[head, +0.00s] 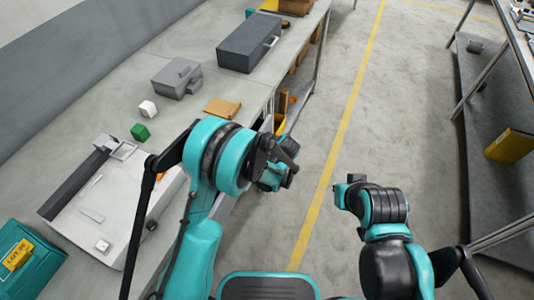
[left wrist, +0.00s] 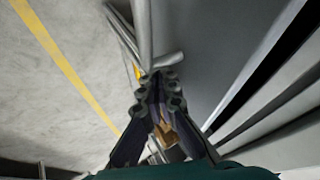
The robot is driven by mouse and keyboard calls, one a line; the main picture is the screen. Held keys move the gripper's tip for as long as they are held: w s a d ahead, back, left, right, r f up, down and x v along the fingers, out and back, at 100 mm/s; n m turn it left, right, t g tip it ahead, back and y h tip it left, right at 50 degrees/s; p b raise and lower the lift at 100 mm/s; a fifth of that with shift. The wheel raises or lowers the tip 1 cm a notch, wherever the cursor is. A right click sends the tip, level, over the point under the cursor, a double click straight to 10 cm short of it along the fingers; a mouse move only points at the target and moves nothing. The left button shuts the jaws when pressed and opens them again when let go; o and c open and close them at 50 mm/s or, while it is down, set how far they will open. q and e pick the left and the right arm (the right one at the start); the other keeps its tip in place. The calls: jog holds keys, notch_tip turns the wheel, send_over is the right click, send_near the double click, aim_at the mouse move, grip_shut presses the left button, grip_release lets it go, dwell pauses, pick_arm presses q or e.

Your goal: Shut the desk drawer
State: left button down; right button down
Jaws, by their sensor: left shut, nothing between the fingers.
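The desk (head: 185,55) runs along the left side of the head view. Its front below the top is mostly hidden by my left arm, so I cannot make out the drawer there. In the left wrist view, my left gripper (left wrist: 158,82) is shut and empty. Its tips are close to a grey metal bar (left wrist: 165,60), but I cannot tell whether they touch. A grey panel (left wrist: 205,50) stands to the right, with a dark gap beside it; I cannot tell whether this is the drawer.
A dark grey box with a handle (head: 248,42), a smaller grey box (head: 176,78), a green block (head: 140,132) and a white block (head: 148,109) are on the desk. A shelf with a yellow box (head: 510,145) stands at right. The floor between is clear.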

pick_arm(q)
jog(key=a, duration=0.1)
jog(key=w+a, duration=0.1)
jog(key=a, duration=0.1)
jog(key=w+a, duration=0.1)
jog(key=shift+a, duration=0.25)
pick_arm(e)
jog(key=shift+f, duration=0.15)
pick_arm(q)
jog(key=shift+d, duration=0.1)
pick_arm(e)
jog(key=shift+d, duration=0.1)
